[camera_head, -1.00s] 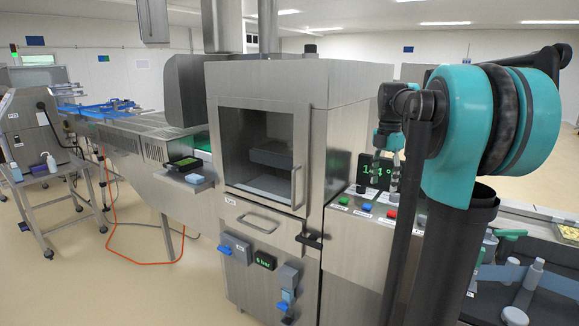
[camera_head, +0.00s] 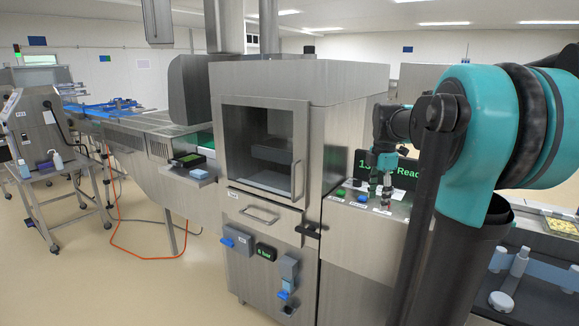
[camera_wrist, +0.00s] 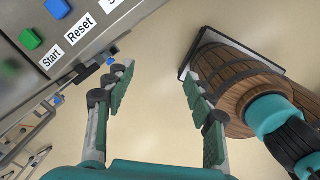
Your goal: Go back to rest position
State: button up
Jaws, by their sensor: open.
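My gripper (camera_head: 387,192) shows small in the head view, in front of the display (camera_head: 385,168) and over the button panel of the sealer (camera_head: 262,150). In the wrist view my gripper (camera_wrist: 157,88) is open, its two fingers wide apart with nothing between them. Pale floor shows behind the fingers. A green Start button (camera_wrist: 30,40) and a blue Reset button (camera_wrist: 58,8) are at the upper left of that view, away from the fingers. The red button is largely hidden by my gripper in the head view.
The sealer's window door (camera_head: 263,150) is shut. A wooden barrel (camera_wrist: 238,85) stands right of my fingers in the wrist view, beside parts of my arm. A conveyor (camera_head: 130,125) and a cart (camera_head: 65,172) stand left. An orange hose (camera_head: 150,257) lies on the floor.

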jog(key=s+a+f+m+t, duration=0.1)
jog(key=s+a+f+m, duration=0.3)
jog(key=s+f+m, duration=0.6)
jog(key=s+a+f+m+t, duration=0.2)
jog(key=s+a+f+m, duration=0.2)
jog(key=s+f+m, duration=0.6)
notch_tip(320, 180, down, 4)
jog(key=shift+r+t, duration=0.25)
jog(key=shift+t, duration=0.05)
